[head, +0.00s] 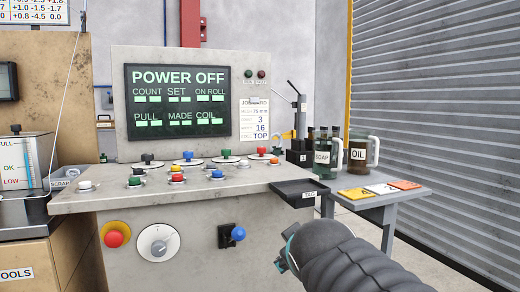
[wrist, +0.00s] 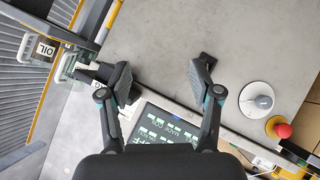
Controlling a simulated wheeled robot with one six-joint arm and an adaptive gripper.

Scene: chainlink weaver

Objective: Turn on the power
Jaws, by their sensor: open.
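The display (head: 178,102) on the grey console reads POWER OFF. On the console's front face are a round white rotary knob (head: 158,243), a red mushroom button (head: 115,236) on a yellow base, and a lever with a blue ball (head: 238,233) on a dark plate. My gripper (head: 285,252) is low at the right in front of the console, right of the lever; my arm hides much of it. In the wrist view my gripper (wrist: 165,80) is open and empty, fingers spread before the grey front face. The white knob (wrist: 257,100) and red button (wrist: 281,129) lie right of the fingers.
Several coloured buttons line the console's sloped top (head: 120,198). A black tray (head: 300,193) juts from its right edge. The side table (head: 395,196) holds soap (head: 322,165) and oil (head: 358,156) jugs. The space before the console front is clear.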

